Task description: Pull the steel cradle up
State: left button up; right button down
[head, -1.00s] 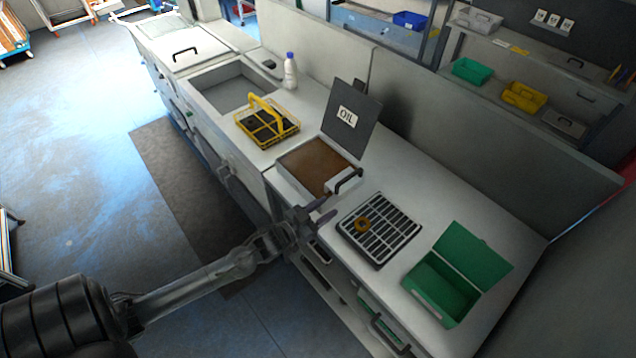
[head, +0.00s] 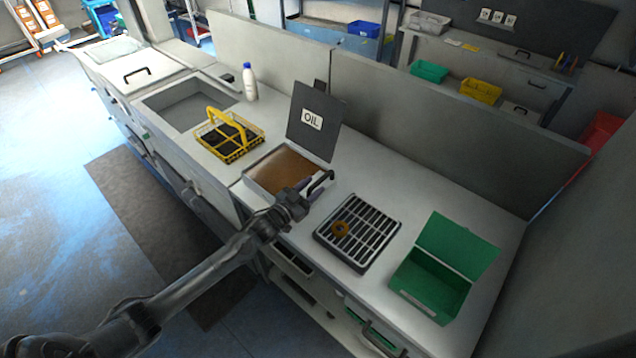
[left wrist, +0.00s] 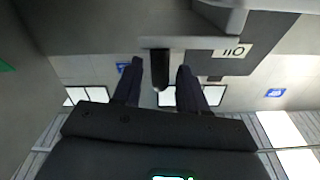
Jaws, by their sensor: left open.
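The steel cradle shows at the right edge of the open oil bath (head: 280,170) as a pale rim with a dark handle (head: 321,181). Its rest, if in the brown oil, is hidden. My left gripper (head: 306,188) is at that handle in the head view. In the left wrist view its two dark fingers (left wrist: 158,76) are apart, one on each side of the black handle (left wrist: 160,67). I cannot tell whether they touch it. My right gripper is not in view.
A black lid marked OIL (head: 314,122) stands up behind the bath. A drain grate (head: 372,246) carrying an orange-brown ring (head: 340,229) lies to the right, then an open green box (head: 432,287). A yellow basket (head: 230,138) and white bottle (head: 249,82) stand left.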

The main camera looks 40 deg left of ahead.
aim_at(318, 181)
pick_arm(q)
jog(key=shift+w, duration=1.65)
grip_shut()
